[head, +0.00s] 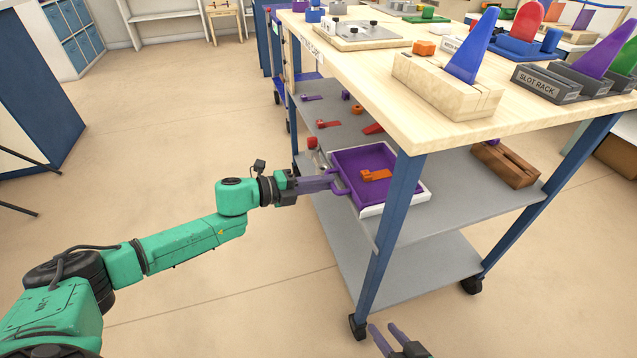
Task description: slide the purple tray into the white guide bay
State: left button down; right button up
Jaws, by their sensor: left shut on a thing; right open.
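The purple tray (352,161) lies on the cart's middle shelf, with an orange piece (376,175) inside it. The white guide bay (416,192) shows as a white edge along the tray's right and near sides. The tray appears to sit within or over it; how far in I cannot tell. My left gripper (331,183) reaches in from the left and is shut on the tray's purple handle at its left side. The fingers partly hide the handle. My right gripper (383,335) is open and empty, low at the bottom edge, in front of the cart and away from the tray.
A blue cart leg (393,220) stands close to the tray's near side. The wooden top (370,65) overhangs the shelf. Red and orange pieces (328,124) lie behind the tray, and a brown wooden block (505,163) lies to the right. Floor left of the cart is clear.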

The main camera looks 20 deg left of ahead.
pick_arm(q)
jog(key=shift+d, duration=0.15)
jog(key=c, duration=0.8)
grip_release()
jog(key=p+v, duration=0.2)
jog(key=v, duration=1.2)
jog(key=shift+s+a+p, duration=0.1)
jog(key=shift+a+p, duration=0.15)
jog(key=shift+p, duration=0.05)
